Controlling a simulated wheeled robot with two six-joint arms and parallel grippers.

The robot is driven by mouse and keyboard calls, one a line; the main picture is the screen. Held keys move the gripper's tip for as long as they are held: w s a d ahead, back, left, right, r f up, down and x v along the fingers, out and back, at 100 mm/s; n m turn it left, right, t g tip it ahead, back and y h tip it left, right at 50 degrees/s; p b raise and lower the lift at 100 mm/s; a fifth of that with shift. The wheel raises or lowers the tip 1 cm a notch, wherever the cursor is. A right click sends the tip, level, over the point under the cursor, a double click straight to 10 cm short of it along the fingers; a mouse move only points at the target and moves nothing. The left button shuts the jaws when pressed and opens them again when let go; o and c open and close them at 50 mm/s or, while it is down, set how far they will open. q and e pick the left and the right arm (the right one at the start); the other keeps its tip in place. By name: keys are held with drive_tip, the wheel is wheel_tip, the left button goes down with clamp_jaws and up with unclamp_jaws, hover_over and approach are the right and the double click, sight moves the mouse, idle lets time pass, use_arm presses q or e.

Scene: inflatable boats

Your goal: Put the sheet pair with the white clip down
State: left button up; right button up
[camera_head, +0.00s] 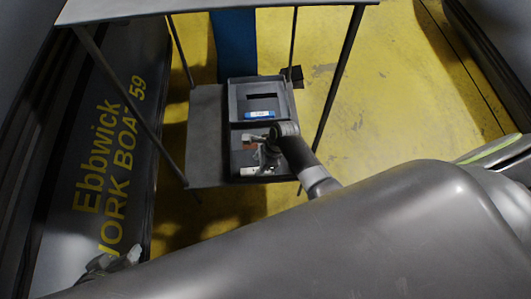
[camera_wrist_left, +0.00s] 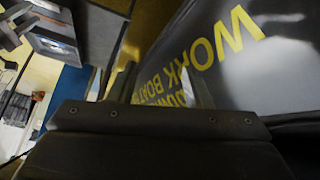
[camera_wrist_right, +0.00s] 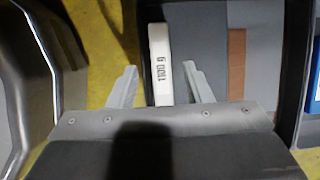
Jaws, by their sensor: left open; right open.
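The white clip (camera_wrist_right: 160,62), marked "1100 g", lies along the edge of a flat grey surface (camera_wrist_right: 205,45), perhaps the sheet pair; I cannot make out separate sheets. In the head view the white clip (camera_head: 250,171) is at the near end of the grey tray (camera_head: 234,103). My right gripper (camera_head: 262,160) is over this near compartment. Its fingers (camera_wrist_right: 157,85) are open, one on either side of the white clip, with gaps visible. My left gripper (camera_head: 118,262) is open and empty beside the boat at lower left; its fingers also show in the left wrist view (camera_wrist_left: 160,90).
A blue labelled strip (camera_head: 259,115) is further back in the tray. The tray stands on a grey shelf (camera_head: 205,130) with thin posts. A lettered grey boat (camera_head: 105,165) is at left; yellow floor (camera_head: 400,90) is open at right.

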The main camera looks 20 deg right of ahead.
drive_tip(key=shift+p+v, duration=0.3)
drive_tip(key=shift+v, duration=0.5)
use_arm(q)
drive_tip(key=s+f+g+p, duration=0.2)
drive_tip(key=s+f+g, duration=0.2)
drive_tip(key=shift+s+f, duration=0.35)
drive_tip(key=shift+f, duration=0.05)
use_arm(e)
drive_tip(key=shift+v, duration=2.45)
drive_tip(key=shift+s, duration=0.1)
